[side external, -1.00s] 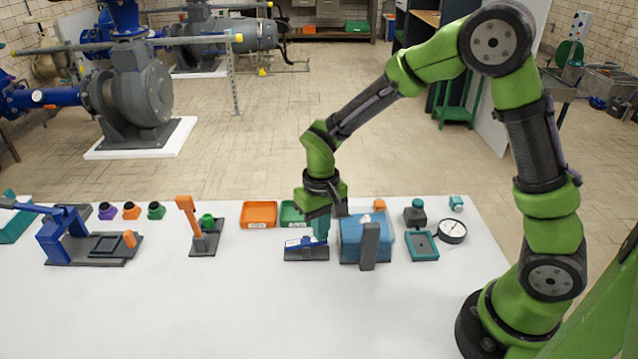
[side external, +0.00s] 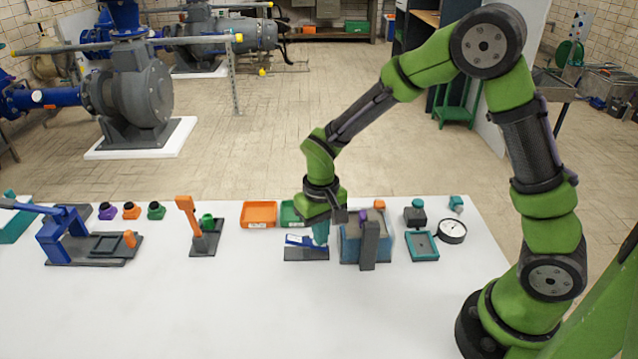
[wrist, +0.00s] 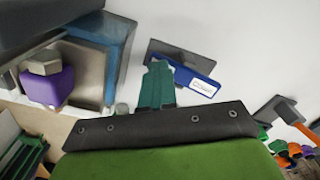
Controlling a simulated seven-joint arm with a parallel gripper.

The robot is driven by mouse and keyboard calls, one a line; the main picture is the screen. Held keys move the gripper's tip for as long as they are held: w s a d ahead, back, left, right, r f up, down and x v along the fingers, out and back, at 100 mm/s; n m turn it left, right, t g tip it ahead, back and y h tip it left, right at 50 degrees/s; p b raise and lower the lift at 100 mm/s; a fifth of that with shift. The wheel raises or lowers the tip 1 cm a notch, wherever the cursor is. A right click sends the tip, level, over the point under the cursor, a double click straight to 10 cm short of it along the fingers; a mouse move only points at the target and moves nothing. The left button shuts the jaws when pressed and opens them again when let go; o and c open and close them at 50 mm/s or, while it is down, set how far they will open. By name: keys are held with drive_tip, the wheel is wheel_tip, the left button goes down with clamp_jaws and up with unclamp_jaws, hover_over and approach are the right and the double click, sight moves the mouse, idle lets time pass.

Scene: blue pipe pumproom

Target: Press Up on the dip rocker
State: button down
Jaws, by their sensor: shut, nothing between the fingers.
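The dip rocker (side external: 298,241) is a blue bar with a white label, on a dark grey base (side external: 305,255) near the middle of the table. In the wrist view the rocker (wrist: 190,75) lies just beyond my fingertips, label to the right. My gripper (side external: 320,240) points down at the rocker's right end in the side view. Its teal fingers (wrist: 158,72) are shut with nothing between them and overlap the rocker's end. I cannot tell whether they touch it. The label wording is too small to read.
A blue-walled tank (side external: 350,252) with a grey post (side external: 369,247) stands close right of my gripper. A purple block (wrist: 48,88) is inside it. Orange (side external: 258,226) and green (side external: 291,222) trays sit behind. The front of the table is clear.

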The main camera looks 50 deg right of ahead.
wheel_tip(320, 180, up, 8)
drive_tip(key=shift+r, duration=0.2)
idle(0.6)
drive_tip(key=shift+w, duration=0.1)
